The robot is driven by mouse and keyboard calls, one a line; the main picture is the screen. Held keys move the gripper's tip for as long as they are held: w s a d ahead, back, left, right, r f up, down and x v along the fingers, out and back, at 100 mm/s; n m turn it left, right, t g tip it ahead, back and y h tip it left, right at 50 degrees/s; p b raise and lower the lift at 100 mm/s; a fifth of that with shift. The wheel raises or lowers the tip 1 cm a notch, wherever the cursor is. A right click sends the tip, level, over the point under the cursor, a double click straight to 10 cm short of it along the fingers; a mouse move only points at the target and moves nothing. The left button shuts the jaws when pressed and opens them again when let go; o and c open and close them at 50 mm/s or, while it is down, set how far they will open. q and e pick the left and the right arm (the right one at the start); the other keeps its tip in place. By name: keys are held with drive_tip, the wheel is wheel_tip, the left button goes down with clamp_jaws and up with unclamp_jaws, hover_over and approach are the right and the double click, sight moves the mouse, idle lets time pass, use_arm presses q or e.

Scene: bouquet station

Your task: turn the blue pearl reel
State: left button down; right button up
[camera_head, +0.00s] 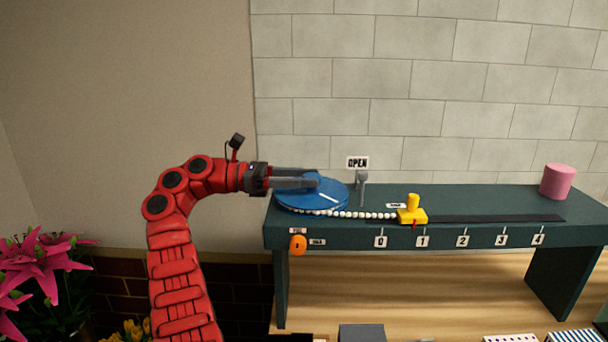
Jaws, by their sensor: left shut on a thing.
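The blue pearl reel (325,203) is a flat blue disc on the left end of a dark green bench. It has a white mark near its right side and a string of white pearls (362,215) along its front edge, running right to a yellow slider (411,214). The slider stands a little left of label 1. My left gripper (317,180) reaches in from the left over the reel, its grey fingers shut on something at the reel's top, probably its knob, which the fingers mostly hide. My right gripper is not in view.
The bench (480,205) carries a dark track with labels 0 to 4. A grey post (361,190) under an OPEN sign (357,162) stands right of the reel. An orange knob (298,245) is on the front. A pink cylinder (557,181) stands at the right end.

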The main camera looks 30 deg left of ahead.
use_arm(q)
drive_tip(key=shift+m+g+h, duration=0.4)
drive_tip(key=shift+m+g, duration=0.1)
drive_tip(key=shift+g, duration=0.2)
drive_tip(key=shift+f, duration=0.1)
drive_tip(key=shift+c, duration=1.5)
unclamp_jaws()
drive_tip(key=shift+w, duration=0.1)
